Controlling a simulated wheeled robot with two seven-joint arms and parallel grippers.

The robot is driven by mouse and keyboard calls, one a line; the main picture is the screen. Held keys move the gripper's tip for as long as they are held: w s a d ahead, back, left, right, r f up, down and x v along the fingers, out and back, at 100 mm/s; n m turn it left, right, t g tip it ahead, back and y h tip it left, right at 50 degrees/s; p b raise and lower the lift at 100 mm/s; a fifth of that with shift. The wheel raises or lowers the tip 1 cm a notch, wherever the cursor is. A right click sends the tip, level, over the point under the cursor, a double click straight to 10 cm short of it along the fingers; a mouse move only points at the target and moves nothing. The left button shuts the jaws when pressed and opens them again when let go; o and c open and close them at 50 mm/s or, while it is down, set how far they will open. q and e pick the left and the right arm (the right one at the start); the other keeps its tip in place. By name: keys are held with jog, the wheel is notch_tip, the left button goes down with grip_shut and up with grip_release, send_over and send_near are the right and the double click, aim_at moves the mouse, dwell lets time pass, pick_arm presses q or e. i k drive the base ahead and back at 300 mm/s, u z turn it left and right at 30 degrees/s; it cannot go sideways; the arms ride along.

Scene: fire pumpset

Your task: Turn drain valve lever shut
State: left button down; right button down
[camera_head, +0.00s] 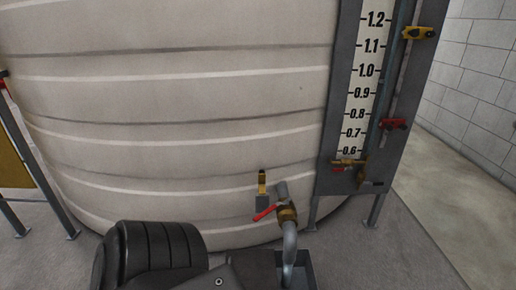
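A brass valve (287,213) sits on a grey pipe low at the front of the tank. Its red lever (265,213) points left and slightly down from the valve body. The grey outlet pipe (290,245) bends down from the valve into a dark open drain box (305,268). A small yellow and grey piece (262,185) stands just left of the valve; I cannot tell what it is. My dark arm links cover the bottom of the view, left of and below the valve. I see no fingertips of either gripper.
The large pale ribbed tank (190,110) fills the left and middle. A grey gauge board (330,130) on legs stands right of the valve, with small fittings (350,165) at its foot. Bare floor (400,255) lies at the lower right, before a block wall (475,80).

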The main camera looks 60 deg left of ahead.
aim_at(263, 214)
jog(key=u, duration=2.15)
jog(key=k, duration=0.9)
jog(key=z, duration=1.45)
jog(key=i, duration=0.5)
jog(key=u, duration=0.05)
